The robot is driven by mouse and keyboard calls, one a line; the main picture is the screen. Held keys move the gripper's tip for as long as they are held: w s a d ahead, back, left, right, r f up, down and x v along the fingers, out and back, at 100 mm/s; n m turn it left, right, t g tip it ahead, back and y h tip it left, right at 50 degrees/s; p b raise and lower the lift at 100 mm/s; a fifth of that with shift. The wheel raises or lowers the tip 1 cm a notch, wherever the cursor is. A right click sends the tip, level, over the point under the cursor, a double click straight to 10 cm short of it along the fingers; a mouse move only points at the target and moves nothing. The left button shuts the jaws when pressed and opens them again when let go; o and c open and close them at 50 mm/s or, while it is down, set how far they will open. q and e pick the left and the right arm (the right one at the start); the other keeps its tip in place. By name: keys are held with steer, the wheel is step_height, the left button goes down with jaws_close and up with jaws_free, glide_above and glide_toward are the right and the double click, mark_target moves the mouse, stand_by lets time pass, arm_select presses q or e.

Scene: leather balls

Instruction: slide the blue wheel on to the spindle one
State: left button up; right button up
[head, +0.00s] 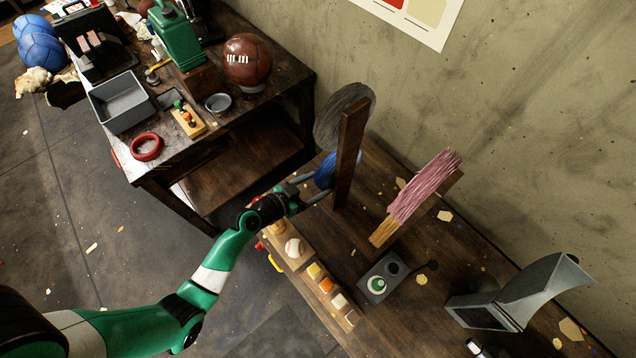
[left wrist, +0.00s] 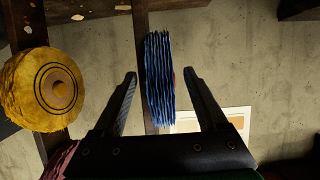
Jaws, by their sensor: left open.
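The blue wheel (head: 325,171) is partly hidden behind a dark upright wooden post (head: 348,155) in the head view. In the left wrist view the blue wheel (left wrist: 159,80) shows edge-on, with a ragged pleated rim, close beside a post (left wrist: 141,60). My left gripper (head: 316,186) is open, its two fingers on either side of the blue wheel with gaps visible in the left wrist view (left wrist: 162,78). A grey wheel (head: 340,112) is at the post's upper part. I cannot tell which spindle is spindle one; any spindle through the blue wheel is hidden. My right gripper is not seen.
A pink brush-like wheel (head: 428,185) stands right of the post; a yellow wheel (left wrist: 42,90) shows in the left wrist view. A switch box (head: 382,278), a row of coloured blocks (head: 327,285) and a grey metal hood (head: 540,290) are on the bench. The wall is close behind.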

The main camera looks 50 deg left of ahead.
arm_select(q)
steer(key=shift+w+f, duration=0.3)
steer(key=shift+w, duration=0.35)
steer(key=shift+c, duration=0.2)
jaws_close()
